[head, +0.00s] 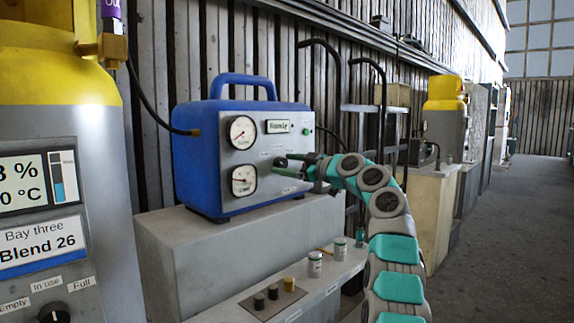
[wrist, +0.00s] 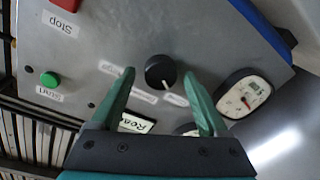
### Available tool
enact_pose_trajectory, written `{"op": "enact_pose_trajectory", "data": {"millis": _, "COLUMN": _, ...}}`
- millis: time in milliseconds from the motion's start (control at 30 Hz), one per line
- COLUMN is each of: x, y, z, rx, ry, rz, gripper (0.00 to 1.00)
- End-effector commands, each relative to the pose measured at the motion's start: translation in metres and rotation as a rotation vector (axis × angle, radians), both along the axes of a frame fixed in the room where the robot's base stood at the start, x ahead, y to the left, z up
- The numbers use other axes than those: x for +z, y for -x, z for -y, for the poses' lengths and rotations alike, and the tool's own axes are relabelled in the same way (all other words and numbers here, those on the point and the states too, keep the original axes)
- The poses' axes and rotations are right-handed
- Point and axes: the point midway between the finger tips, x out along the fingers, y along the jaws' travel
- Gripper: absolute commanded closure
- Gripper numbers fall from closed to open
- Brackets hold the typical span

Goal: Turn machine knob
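The black machine knob (wrist: 160,72) sits on the grey front panel of the blue machine (head: 200,155). In the wrist view its white mark points down and slightly right, with small labels around it. In the head view the knob (head: 281,162) shows dark at the fingertips. My gripper (wrist: 158,74) is open, with one green finger on each side of the knob. Gaps show between both fingers and the knob. It also shows in the head view (head: 286,165), reaching in from the right. How deep the fingertips are relative to the knob is unclear.
The panel also has a green Start button (wrist: 50,79), a red Stop button (wrist: 68,4), a small display (head: 277,126) and two gauges (head: 242,132). A grey and yellow cylinder (head: 60,130) stands at the left. Small jars (head: 315,263) stand on the lower ledge.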

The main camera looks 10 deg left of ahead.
Motion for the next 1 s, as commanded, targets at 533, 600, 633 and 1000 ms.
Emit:
{"op": "enact_pose_trajectory", "data": {"millis": 533, "x": -0.0001, "y": 0.0002, "z": -0.0002, "rx": 0.001, "ry": 0.000, "rz": 0.000, "gripper": 0.86}}
{"op": "enact_pose_trajectory", "data": {"millis": 600, "x": -0.0001, "y": 0.0002, "z": -0.0004, "rx": 0.001, "ry": 0.000, "rz": 0.000, "gripper": 0.94}}
{"op": "enact_pose_trajectory", "data": {"millis": 633, "x": -0.0001, "y": 0.0002, "z": -0.0004, "rx": 0.001, "ry": 0.000, "rz": 0.000, "gripper": 0.97}}
{"op": "enact_pose_trajectory", "data": {"millis": 1000, "x": -0.0001, "y": 0.0005, "z": -0.0001, "rx": 0.000, "ry": -0.024, "rz": -0.031, "gripper": 1.00}}
